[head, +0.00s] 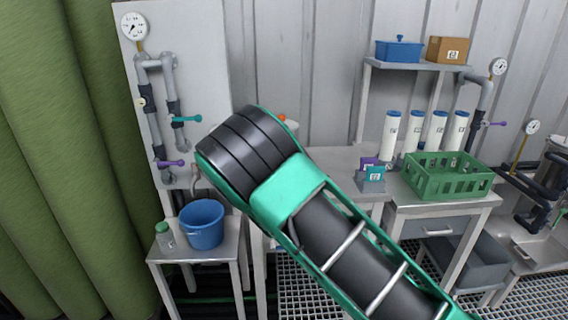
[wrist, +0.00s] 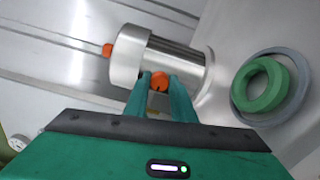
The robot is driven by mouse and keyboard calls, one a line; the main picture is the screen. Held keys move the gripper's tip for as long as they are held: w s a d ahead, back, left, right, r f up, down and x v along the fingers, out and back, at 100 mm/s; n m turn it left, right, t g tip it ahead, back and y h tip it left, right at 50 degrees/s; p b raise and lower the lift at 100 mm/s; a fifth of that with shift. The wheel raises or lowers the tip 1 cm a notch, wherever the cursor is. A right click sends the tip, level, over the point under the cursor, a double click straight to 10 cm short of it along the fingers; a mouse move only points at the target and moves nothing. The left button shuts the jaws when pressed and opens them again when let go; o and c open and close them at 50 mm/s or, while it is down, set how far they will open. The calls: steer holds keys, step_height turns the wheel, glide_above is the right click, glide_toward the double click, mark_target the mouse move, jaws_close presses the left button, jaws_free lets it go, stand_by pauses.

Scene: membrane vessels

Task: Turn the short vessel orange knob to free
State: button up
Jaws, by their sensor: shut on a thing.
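In the wrist view a short steel vessel (wrist: 180,62) lies across the upper middle of the picture. An orange knob (wrist: 158,79) on its near side sits between the two fingertips of my gripper (wrist: 159,84), which is shut on it. A second orange knob (wrist: 107,49) shows at the vessel's left end, apart from my gripper. In the head view my arm hides the vessel and my gripper; only a small orange spot (head: 281,118) shows behind the arm. I cannot read the knob's setting.
A green ring (wrist: 246,97) inside a grey ring (wrist: 297,113) is right of the vessel. In the head view, a blue bucket (head: 202,226) and a capped jar (head: 165,236) stand left; a green crate (head: 440,185) and white cylinders (head: 390,135) stand right. Pipes run along the left panel.

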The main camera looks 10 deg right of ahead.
steer(key=shift+a+f+n, duration=0.2)
steer(key=shift+a+n, duration=0.1)
steer(key=o, duration=1.1)
steer(key=shift+c, duration=0.2)
steer(key=shift+d, duration=0.1)
steer(key=s, duration=1)
steer(key=shift+s, duration=0.35)
